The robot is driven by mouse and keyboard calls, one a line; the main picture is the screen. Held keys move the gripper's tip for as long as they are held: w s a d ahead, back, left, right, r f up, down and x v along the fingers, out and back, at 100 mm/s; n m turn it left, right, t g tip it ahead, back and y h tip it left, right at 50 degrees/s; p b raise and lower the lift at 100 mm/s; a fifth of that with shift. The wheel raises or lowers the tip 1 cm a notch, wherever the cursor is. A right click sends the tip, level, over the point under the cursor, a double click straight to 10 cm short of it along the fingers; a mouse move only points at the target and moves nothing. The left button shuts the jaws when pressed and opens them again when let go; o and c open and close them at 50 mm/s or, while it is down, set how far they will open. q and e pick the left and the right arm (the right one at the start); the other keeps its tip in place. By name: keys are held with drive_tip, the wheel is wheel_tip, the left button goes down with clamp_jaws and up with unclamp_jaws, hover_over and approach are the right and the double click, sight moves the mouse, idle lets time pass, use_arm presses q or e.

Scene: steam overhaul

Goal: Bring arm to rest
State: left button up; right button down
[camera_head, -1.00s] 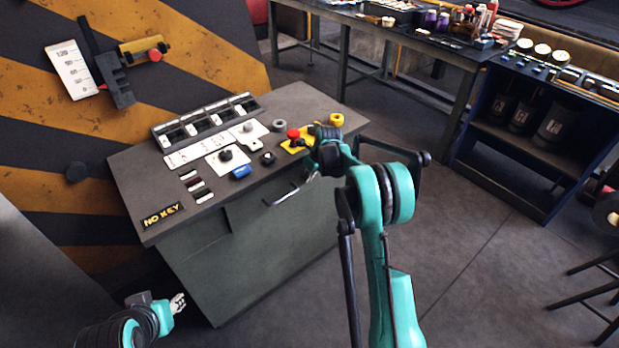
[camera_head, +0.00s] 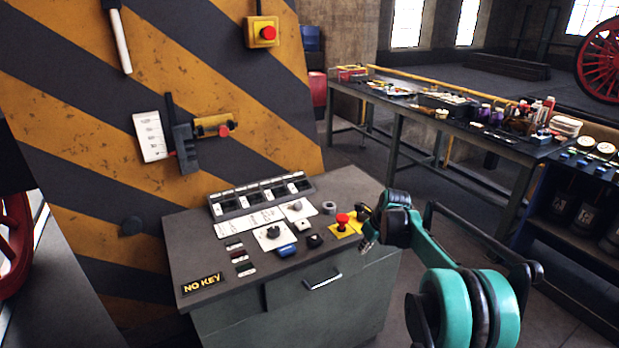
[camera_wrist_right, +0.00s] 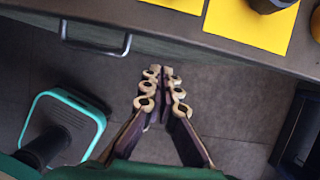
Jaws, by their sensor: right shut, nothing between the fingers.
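My right arm comes in from the lower right in the head view, teal and black. My right gripper (camera_head: 366,238) is beside the console's right front edge, near the red button. In the right wrist view its fingers (camera_wrist_right: 161,74) are shut together and empty. They are over the floor in front of the console edge, apart from the handle. My left gripper is not in view.
The console (camera_head: 300,294) has a red button (camera_head: 343,220) on a yellow plate, several knobs and a front handle (camera_head: 323,279), also in the right wrist view (camera_wrist_right: 94,37). A striped panel (camera_head: 90,225) stands behind. A long workbench (camera_head: 440,122) is at right, with open floor between.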

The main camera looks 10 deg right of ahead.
drive_tip(key=s+a+r+n+t+h, duration=0.1)
drive_tip(key=s+a+r+n, duration=0.35)
drive_tip(key=s+n, duration=0.3)
drive_tip(key=s+a+r+n, duration=0.3)
drive_tip(key=s+r+n, duration=0.2)
drive_tip(key=s+n, duration=0.3)
drive_tip(key=s+a+f+n+t, duration=0.1)
drive_tip(key=s+f+n, duration=0.1)
drive_tip(key=s+n, duration=0.6)
drive_tip(key=s+a+f+n+t, duration=0.1)
drive_tip(key=s+a+f+n, duration=0.1)
drive_tip(key=s+n, duration=0.6)
drive_tip(key=s+f, duration=0.1)
drive_tip(key=s, duration=0.3)
drive_tip(key=shift+s+a+h, duration=0.3)
drive_tip(key=shift+s, duration=0.05)
